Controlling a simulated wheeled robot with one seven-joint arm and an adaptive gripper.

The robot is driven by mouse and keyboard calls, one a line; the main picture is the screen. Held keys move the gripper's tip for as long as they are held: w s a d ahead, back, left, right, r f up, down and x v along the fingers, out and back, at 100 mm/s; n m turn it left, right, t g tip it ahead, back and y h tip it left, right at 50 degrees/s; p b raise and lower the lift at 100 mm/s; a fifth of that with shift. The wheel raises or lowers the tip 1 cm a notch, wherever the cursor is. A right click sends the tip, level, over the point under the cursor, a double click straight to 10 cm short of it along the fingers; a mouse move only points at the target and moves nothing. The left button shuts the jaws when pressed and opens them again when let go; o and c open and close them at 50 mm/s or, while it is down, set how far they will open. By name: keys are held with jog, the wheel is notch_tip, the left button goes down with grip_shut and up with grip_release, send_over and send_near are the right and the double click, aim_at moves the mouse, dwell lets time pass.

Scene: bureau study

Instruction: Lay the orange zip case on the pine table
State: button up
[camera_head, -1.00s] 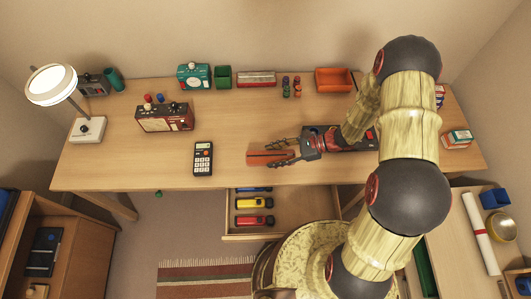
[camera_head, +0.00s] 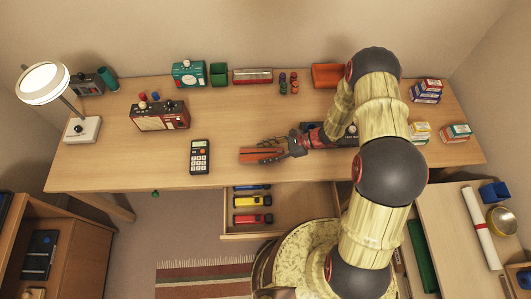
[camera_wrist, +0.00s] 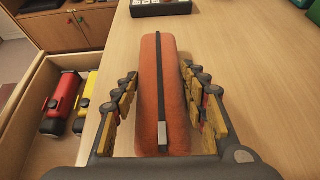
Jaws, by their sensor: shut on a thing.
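The orange zip case (camera_wrist: 150,85) is long and rounded, with a dark zip along its top and a pale pull at the near end. My gripper (camera_wrist: 163,76) is shut on it, with fingers along both long sides. In the head view the case (camera_head: 258,156) is at the tip of my gripper (camera_head: 268,153), over the front middle of the light wood table (camera_head: 110,155), which looks like the pine table. I cannot tell whether the case touches the tabletop or is just above it.
A calculator (camera_head: 200,157) lies left of the case. A red radio (camera_head: 160,115) and a lamp (camera_head: 85,129) stand farther left.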

jog(key=shift+f, duration=0.2)
jog(key=o, duration=1.1)
jog(key=shift+r, duration=0.1)
jog(key=shift+o, duration=0.7)
jog(key=shift+r, duration=0.1)
